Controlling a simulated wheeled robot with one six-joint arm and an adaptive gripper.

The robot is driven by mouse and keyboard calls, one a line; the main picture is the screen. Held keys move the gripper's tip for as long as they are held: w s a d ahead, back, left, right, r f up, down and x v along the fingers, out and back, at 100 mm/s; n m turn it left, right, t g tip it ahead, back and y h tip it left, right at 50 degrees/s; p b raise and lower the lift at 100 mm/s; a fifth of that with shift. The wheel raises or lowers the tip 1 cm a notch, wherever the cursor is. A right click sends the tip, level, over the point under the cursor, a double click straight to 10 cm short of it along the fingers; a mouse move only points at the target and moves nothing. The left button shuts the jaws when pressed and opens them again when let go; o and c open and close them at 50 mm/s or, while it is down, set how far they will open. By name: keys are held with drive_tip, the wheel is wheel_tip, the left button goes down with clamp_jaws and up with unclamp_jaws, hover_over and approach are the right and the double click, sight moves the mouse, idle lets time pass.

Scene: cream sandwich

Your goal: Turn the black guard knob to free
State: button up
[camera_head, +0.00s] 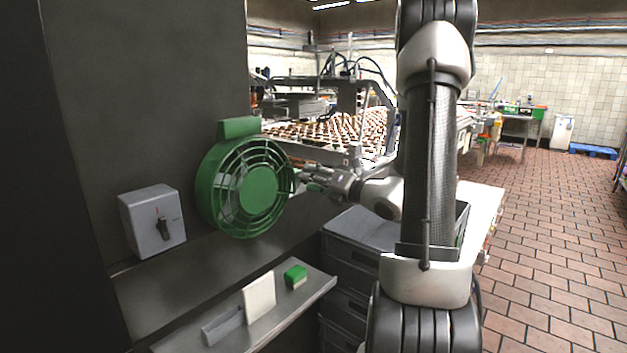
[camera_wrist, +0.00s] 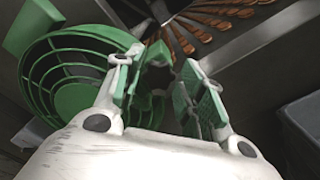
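The green round guard (camera_head: 255,190) with its spoked grille stands on the dark wall. It also shows at the left in the wrist view (camera_wrist: 65,100). My gripper (camera_head: 303,179) is at the guard's right edge. In the wrist view my gripper (camera_wrist: 158,82) has its two green-padded fingers apart. A dark, lobed shape, apparently the black guard knob (camera_wrist: 157,54), shows between and just beyond the fingers. I cannot tell whether the fingers touch it. In the head view the knob is not clear, hidden by my gripper or too small.
Grey crates (camera_head: 350,262) stand below my arm. A conveyor of biscuits (camera_head: 335,130) lies behind.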

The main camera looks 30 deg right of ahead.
drive_tip(key=c, duration=0.5)
drive_tip(key=shift+n, duration=0.3)
drive_tip(key=shift+s+a+n, duration=0.1)
drive_tip(key=shift+n, duration=3.4)
drive_tip(key=o, duration=0.7)
drive_tip(key=shift+o, duration=0.2)
